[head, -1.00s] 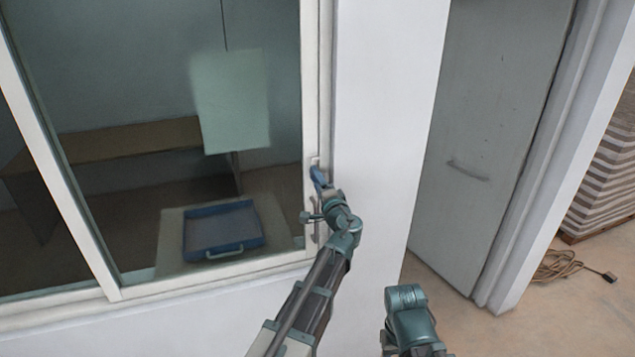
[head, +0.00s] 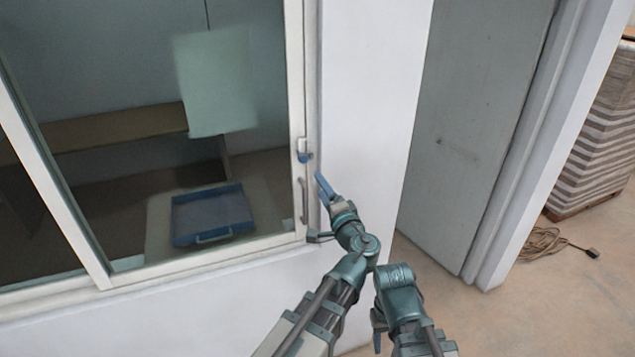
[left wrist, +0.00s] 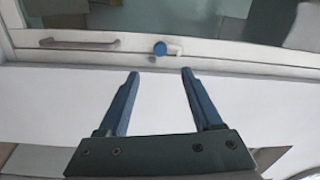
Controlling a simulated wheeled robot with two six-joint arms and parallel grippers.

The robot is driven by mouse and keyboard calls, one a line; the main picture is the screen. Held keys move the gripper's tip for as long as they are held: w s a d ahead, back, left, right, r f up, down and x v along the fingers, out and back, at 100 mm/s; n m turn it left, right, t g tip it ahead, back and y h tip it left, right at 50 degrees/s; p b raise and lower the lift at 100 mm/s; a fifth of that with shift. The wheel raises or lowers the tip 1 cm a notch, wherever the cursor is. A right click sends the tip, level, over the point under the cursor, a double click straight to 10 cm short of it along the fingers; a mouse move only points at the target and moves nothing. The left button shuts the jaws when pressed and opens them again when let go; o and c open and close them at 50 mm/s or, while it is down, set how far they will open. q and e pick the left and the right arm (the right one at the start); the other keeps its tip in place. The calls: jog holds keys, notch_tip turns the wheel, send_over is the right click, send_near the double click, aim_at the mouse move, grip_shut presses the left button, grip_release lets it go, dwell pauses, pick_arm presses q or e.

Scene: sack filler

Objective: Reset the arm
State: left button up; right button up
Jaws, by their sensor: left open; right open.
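My left gripper (head: 323,188) is open and empty in front of the window's right frame, apart from it. In the left wrist view its two blue fingers (left wrist: 160,80) are spread, with nothing between them. The window latch (head: 304,151), with a blue end, is on the frame above and left of the gripper; it also shows in the left wrist view (left wrist: 160,48) just beyond the fingertips. My right gripper (head: 377,330) hangs low beside the left arm; its fingers are only partly visible.
A grey bar handle (head: 304,200) is on the window frame below the latch. Behind the glass lie a blue tray (head: 212,214) and a bench (head: 115,128). A grey door (head: 470,140) stands to the right. A cable (head: 545,243) and a stack (head: 600,140) are at far right.

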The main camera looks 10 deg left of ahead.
pick_arm(q)
jog(key=shift+s+d, duration=0.15)
jog(key=shift+s, duration=0.05)
jog(key=s+a+f+n+g+h, duration=0.1)
jog(key=s+a+f+n+g, duration=0.5)
jog(key=a+f+g, duration=0.45)
jog(key=s+d+f+n+g+h, duration=0.2)
jog(key=s+d+f+h, duration=0.15)
jog(key=s+f, duration=0.45)
jog(key=s+d+f+m+g+h+b, duration=0.1)
jog(key=s+d+f+h+b, duration=0.1)
jog(key=s+d+f+b, duration=0.3)
jog(key=s+d+f+m+g+h+b, duration=0.1)
jog(key=s+d+f+b, duration=0.4)
jog(key=d+f, duration=0.5)
jog(key=shift+d+f+m+g+h+b, duration=0.3)
jog(key=shift+g+h+b, duration=0.3)
jog(key=shift+h, duration=0.25)
